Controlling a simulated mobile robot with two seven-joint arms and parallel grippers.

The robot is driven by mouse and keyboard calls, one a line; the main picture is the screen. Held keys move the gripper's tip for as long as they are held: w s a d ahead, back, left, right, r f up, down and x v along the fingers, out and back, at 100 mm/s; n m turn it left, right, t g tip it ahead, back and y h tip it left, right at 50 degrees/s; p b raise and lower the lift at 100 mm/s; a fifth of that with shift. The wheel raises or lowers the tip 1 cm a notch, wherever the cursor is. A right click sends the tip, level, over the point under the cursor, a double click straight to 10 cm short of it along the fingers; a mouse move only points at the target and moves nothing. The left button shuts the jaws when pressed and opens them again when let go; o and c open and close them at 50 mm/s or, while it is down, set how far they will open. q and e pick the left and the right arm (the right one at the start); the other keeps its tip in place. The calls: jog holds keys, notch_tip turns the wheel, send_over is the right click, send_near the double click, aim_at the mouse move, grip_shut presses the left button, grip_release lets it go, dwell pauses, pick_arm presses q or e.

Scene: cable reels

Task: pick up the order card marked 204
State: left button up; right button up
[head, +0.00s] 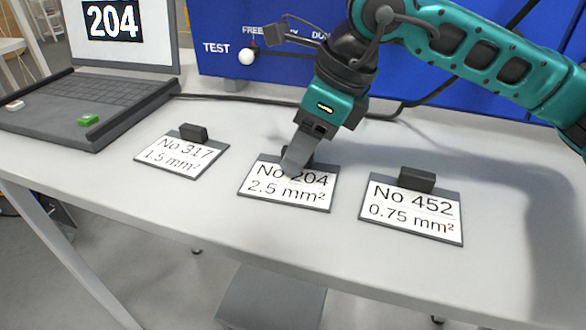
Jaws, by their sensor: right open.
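The order card marked 204 (265,188) lies flat on the grey table, the middle of three cards, and reads "No 204, 2.5 mm²". My right gripper (292,163) comes down from the upper right, with its finger over the card's top edge. It is open and hides part of the card's number and most of the dark grip block there. I cannot tell whether the fingers touch the block. My left gripper is not in view.
Card 317 (178,158) lies to the left and card 452 (410,210) to the right, each with a dark block. A laptop (120,95) showing 204 stands at the upper left. A blue panel (225,35) with a white knob (247,57) and a dark cable are behind.

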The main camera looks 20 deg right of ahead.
jog(key=shift+c, duration=0.5)
jog(key=c, duration=0.6)
grip_shut()
jog(key=shift+r, duration=0.1)
